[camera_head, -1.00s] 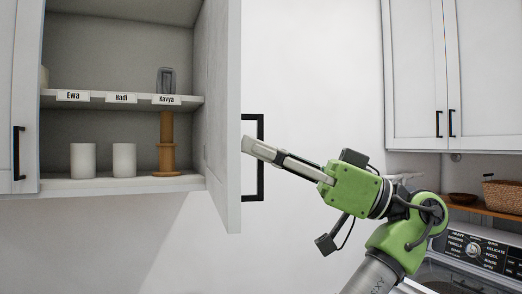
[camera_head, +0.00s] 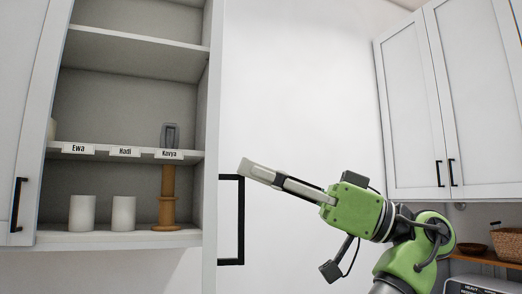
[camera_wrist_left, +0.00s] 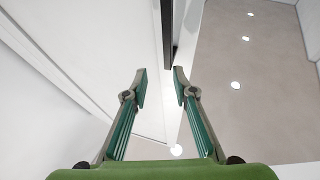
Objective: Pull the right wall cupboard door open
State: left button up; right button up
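The right wall cupboard door (camera_head: 211,150) stands open and shows nearly edge-on beside the shelves. Its black bar handle (camera_head: 242,220) sticks out to the right. My left gripper (camera_head: 246,167) is beside the handle's upper end; from the head view I cannot tell whether it touches. In the left wrist view, its fingers (camera_wrist_left: 158,85) are apart with nothing between the tips. The dark handle (camera_wrist_left: 167,25) shows ahead of them, beside the pale door (camera_wrist_left: 110,45). My right gripper is not in view.
The open cupboard's shelf (camera_head: 110,152) carries name labels. White cups (camera_head: 82,213) and a brown wooden holder (camera_head: 166,210) stand below. Another wall cupboard (camera_head: 450,100) is shut at the right, above a wooden shelf with a basket (camera_head: 507,240). Bare wall lies between the cupboards.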

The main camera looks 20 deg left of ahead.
pick_arm(q)
jog(key=shift+r, duration=2.35)
